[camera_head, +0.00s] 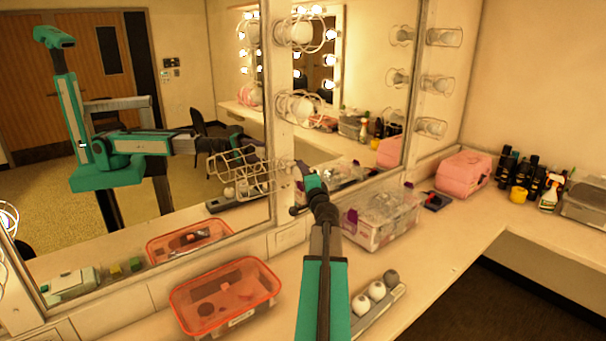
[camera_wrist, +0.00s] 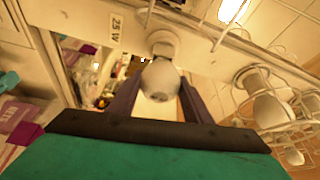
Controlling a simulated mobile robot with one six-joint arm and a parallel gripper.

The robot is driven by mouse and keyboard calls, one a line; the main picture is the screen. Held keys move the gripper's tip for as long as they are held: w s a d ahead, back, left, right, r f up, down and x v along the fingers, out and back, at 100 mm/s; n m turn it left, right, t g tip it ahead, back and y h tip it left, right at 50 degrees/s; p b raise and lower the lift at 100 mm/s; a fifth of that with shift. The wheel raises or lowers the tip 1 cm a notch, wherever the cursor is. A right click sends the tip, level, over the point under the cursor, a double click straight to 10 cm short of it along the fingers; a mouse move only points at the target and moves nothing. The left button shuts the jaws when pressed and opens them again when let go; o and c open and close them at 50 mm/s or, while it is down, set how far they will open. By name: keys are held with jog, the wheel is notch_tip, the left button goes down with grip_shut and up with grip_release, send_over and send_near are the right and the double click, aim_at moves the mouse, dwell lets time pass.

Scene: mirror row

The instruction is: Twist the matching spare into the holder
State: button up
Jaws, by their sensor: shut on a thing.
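My gripper (camera_head: 304,178) is at the mirror's middle post, below two caged bulbs. In the wrist view its two dark fingers (camera_wrist: 157,98) are shut on a whitish bulb (camera_wrist: 160,77). The bulb lies in line with a pale round holder (camera_wrist: 163,42) on the post; whether its base is seated inside cannot be told. A "25 W" label (camera_wrist: 117,28) is beside the holder. In the head view my gripper hides the held bulb and holder. A spare rack (camera_head: 392,304) on the counter holds two white bulbs (camera_head: 368,298) and a grey one (camera_head: 391,276).
Wire guards (camera_head: 297,106) surround the bulbs above; another wire cage (camera_head: 238,172) shows left of my gripper. A red bin (camera_head: 224,297) stands left on the counter, a clear bin (camera_head: 380,222) right. A pink case (camera_head: 463,175) and bottles stand further right.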

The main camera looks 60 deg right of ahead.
jog(key=shift+m+p, duration=0.3)
jog(key=shift+p, duration=0.65)
jog(key=o, duration=1)
jog(key=shift+a, duration=0.15)
